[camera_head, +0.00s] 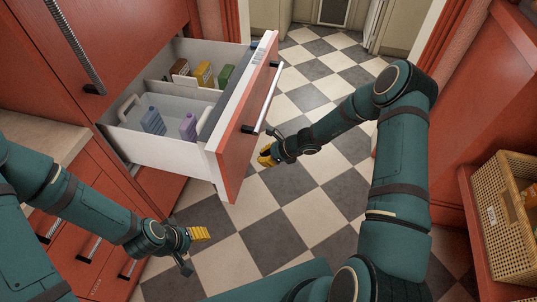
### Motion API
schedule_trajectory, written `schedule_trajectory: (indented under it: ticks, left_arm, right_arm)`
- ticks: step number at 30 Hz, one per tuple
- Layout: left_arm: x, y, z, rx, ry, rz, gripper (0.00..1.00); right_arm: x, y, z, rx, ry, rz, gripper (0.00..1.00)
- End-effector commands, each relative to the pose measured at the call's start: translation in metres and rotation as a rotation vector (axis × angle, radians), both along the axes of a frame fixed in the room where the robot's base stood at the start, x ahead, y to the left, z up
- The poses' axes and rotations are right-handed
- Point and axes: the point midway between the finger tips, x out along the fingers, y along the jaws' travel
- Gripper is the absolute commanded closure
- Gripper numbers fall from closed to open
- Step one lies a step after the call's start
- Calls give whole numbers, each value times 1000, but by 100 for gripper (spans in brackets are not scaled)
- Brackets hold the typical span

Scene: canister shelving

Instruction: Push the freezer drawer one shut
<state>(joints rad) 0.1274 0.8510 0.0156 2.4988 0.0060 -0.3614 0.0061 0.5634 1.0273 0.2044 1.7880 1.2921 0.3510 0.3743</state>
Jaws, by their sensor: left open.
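The freezer drawer (230,172) is pulled well out of the red cabinet. It has white walls, a red front panel and a dark bar handle with a pale middle (263,100). Cartons and purple-blue bottles stand inside it. My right gripper (266,147) is in front of the drawer's outer face, to the right of the handle's lower end, with its fingers apart and nothing between them. Whether it touches the front is unclear. My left gripper (197,250) is open and empty, below and left of the drawer front, over the floor.
Red cabinet doors (115,35) rise above and behind the drawer. Closed red drawers (95,225) lie under a counter (35,148) at left. A wicker basket (507,215) sits on a shelf at right. The checkered floor (325,195) is clear.

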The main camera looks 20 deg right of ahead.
Motion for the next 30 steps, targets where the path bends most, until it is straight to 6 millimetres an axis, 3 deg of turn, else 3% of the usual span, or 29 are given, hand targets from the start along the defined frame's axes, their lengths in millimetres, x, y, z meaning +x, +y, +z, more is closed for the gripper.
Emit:
schedule_trajectory:
  ticks: [7, 15, 30]
  left_arm:
    - [-2, 0, -8, -2, 6, -4, 42]
    - [-3, 0, -8, -2, 6, -4, 42]
    - [-3, 0, -8, -2, 6, -4, 42]
  right_arm:
    - [20, 31, -35, 0, 1, 2, 100]
    - [38, 58, -32, -1, 0, 4, 100]
    - [41, 62, -31, -2, -1, 1, 100]
